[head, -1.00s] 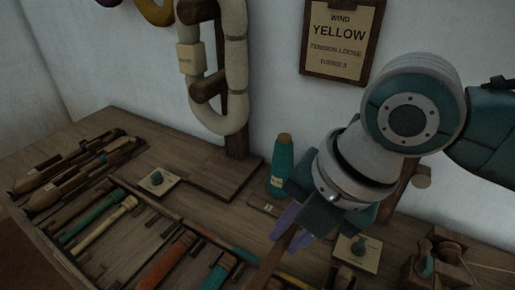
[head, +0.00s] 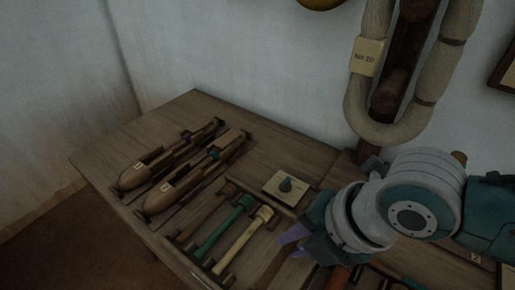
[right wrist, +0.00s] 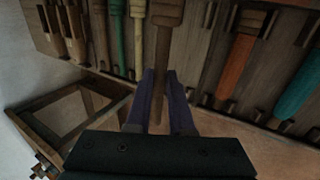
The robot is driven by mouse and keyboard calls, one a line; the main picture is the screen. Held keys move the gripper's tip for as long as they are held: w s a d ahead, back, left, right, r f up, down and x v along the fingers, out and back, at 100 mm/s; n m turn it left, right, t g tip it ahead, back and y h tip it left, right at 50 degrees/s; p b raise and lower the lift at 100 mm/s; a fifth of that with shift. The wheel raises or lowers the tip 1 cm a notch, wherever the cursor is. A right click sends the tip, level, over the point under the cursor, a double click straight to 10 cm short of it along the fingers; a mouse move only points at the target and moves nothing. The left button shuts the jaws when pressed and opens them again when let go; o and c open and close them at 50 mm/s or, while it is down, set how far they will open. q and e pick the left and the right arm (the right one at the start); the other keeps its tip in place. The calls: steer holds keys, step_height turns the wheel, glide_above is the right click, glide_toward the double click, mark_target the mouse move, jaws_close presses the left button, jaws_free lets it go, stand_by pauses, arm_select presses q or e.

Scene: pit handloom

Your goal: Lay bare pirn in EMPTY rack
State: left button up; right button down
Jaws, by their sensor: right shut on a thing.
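My right gripper (head: 291,244), with purple fingers, is over the front of the bench at the right of the head view. In the right wrist view it (right wrist: 160,85) is shut on a bare brown wooden pirn (right wrist: 163,45), held lengthwise between the fingers. The held pirn is mostly hidden in the head view. A rack (head: 178,242) on the bench holds a brown stick-like pirn (head: 207,211), a green pirn (head: 226,226) and a cream pirn (head: 246,236). No rack label reading EMPTY is legible. My left gripper is not in view.
Two wooden shuttles (head: 158,165) lie at the bench's left end. A post with a cream yarn hank (head: 359,100) stands at the back. Orange (right wrist: 235,67) and teal (right wrist: 298,85) pirns lie to the right.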

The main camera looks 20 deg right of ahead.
mark_target(289, 276)
step_height(289, 276, down, 5)
steer(key=b, duration=0.5)
steer(key=shift+s+d+f, duration=0.1)
steer(key=shift+f, duration=0.05)
steer(key=shift+f+b, duration=1.45)
steer(key=shift+f, duration=0.35)
steer(key=c, duration=0.7)
jaws_free()
